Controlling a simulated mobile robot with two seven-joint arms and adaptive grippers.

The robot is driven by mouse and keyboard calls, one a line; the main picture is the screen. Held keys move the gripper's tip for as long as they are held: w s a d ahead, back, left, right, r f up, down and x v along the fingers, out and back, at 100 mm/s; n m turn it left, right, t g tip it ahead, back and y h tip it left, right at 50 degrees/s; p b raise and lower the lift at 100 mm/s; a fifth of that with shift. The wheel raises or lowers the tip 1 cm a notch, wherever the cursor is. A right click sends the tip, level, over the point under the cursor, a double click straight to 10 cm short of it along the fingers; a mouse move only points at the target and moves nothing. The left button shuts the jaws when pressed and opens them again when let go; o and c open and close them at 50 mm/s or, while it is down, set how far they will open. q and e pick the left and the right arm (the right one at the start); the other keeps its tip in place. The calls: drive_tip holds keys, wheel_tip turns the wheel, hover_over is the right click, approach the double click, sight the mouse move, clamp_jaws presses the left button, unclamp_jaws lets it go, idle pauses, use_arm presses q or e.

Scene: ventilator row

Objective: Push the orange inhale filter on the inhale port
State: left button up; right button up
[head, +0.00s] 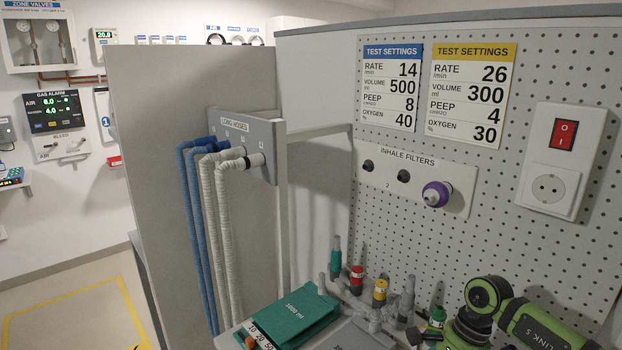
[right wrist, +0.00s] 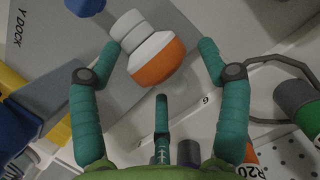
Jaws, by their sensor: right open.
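The orange inhale filter (right wrist: 156,65), with an orange lower part and white ringed upper part, is at the upper middle of the right wrist view. My right gripper (right wrist: 160,48) is open, with teal fingers on both sides of the filter. The left fingertip is very near its white part; I cannot tell whether it touches. The right fingertip stands clear. What the filter rests on is not clear. My left gripper is in neither view. I cannot make out the inhale port with certainty.
The inhale filters panel (head: 390,171) on the pegboard holds a purple filter (head: 437,194). Blue and white hoses (head: 224,240) hang at left. A grey panel marked Y DOCK (right wrist: 50,45) is close by.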

drive_tip(key=shift+d, duration=0.15)
drive_tip(key=shift+b, duration=0.35)
clamp_jaws()
idle(0.3)
drive_tip(key=shift+r+p, duration=0.45)
drive_tip(key=shift+r, duration=1.05)
